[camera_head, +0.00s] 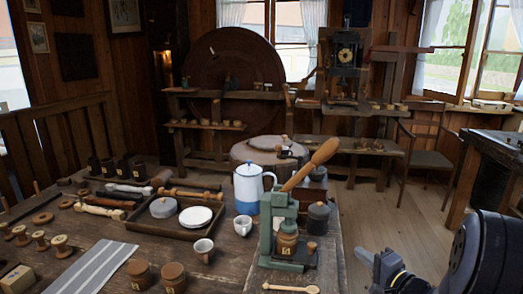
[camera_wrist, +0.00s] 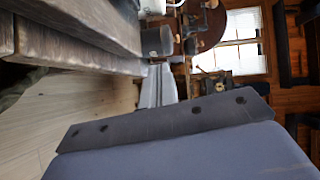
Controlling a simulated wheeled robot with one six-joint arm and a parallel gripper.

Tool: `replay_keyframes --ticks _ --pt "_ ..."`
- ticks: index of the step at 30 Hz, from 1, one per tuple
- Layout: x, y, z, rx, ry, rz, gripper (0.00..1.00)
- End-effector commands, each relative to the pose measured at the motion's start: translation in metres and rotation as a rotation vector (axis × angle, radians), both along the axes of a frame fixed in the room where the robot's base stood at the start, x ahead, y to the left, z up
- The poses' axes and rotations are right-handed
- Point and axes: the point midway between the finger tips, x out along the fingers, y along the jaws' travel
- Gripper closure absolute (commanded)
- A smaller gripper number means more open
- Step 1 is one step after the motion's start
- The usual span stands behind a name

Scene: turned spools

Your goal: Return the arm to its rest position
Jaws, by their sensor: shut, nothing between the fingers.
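My arm shows at the lower right of the head view, with a dark rounded joint. My gripper (camera_head: 372,262) is at its left end, beside the right edge of the wooden table (camera_head: 335,268) and apart from it. It is shut and holds nothing. In the wrist view the narrow grey fingers of my gripper (camera_wrist: 157,86) point away from the camera, together and empty, past the table side. The view there is turned sideways.
A green press (camera_head: 277,225) with a wooden lever stands near the table's right end, beside a dark lidded jar (camera_head: 318,218). A blue-and-white pot (camera_head: 249,188), tray (camera_head: 150,230) and spools (camera_head: 60,245) are further left. A dark bench (camera_head: 490,150) is at right. Floor (camera_head: 375,210) between is clear.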

Motion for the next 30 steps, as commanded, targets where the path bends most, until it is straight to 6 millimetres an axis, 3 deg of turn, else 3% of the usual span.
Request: replay_keyframes --ticks 6,12,21,30 --pt "-0.018 -0.035 0.009 0.001 0.0 -0.004 1.0" --pt "-0.052 -0.048 0.012 0.002 0.0 -0.004 1.0" --pt "-0.087 -0.064 0.015 0.001 0.0 -0.002 1.0" --pt "-0.095 -0.067 0.016 0.0 -0.001 0.001 1.0"
